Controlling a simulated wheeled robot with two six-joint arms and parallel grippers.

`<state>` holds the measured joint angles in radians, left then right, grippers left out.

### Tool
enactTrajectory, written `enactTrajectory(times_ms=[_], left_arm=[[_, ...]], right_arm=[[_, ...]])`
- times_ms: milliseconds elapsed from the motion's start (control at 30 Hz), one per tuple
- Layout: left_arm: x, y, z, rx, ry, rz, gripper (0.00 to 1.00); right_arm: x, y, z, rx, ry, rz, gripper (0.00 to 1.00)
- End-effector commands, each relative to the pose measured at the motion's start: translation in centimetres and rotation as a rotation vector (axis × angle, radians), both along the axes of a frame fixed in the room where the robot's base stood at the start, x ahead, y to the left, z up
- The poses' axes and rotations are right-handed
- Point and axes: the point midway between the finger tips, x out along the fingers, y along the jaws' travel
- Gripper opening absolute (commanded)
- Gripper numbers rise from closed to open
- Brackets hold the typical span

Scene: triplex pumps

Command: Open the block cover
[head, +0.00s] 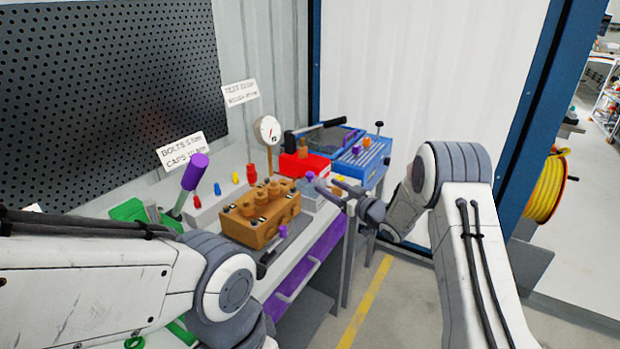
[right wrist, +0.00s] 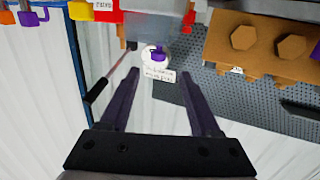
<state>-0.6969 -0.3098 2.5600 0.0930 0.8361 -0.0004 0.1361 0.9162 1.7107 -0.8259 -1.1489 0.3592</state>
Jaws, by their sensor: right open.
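A brown block (head: 262,213) with several round caps on top stands on the bench. Beside it to the right is a small grey block (head: 313,198) with a purple knob (head: 310,176); I cannot tell for certain which part is the block cover. My right gripper (head: 325,186) is open and empty near the grey block. In the right wrist view the purple knob (right wrist: 158,57) shows between and beyond the open fingertips (right wrist: 160,78), apparently apart from them. The brown block (right wrist: 262,50) is at the right there. My left arm shows, but its gripper does not.
A purple drawer (head: 318,262) is below. The floor right of the bench is clear.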

Motion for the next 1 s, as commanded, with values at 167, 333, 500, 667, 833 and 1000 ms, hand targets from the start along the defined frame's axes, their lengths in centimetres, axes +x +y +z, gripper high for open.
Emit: enactTrajectory(times_ms=[167,333,500,667,833,1000], left_arm=[[0.0,0.0,0.0,0.000,0.000,0.000,0.50],[0.0,0.0,0.5,0.000,0.000,0.000,0.50],[0.0,0.0,1.1,0.000,0.000,0.000,0.50],[0.0,0.0,1.4,0.000,0.000,0.000,0.50],[0.0,0.0,1.5,0.000,0.000,0.000,0.50],[0.0,0.0,1.6,0.000,0.000,0.000,0.50]], right_arm=[[0.2,-0.7,-0.5,0.041,-0.037,0.029,0.63],[2.0,0.8,-0.4,0.040,-0.039,0.033,0.63],[4.7,2.8,-0.4,0.039,-0.037,0.032,0.63],[6.7,4.2,-0.4,0.039,-0.037,0.030,0.63],[7.9,5.0,-0.5,0.039,-0.037,0.028,0.63],[8.3,5.3,-0.4,0.040,-0.036,0.028,0.63]])
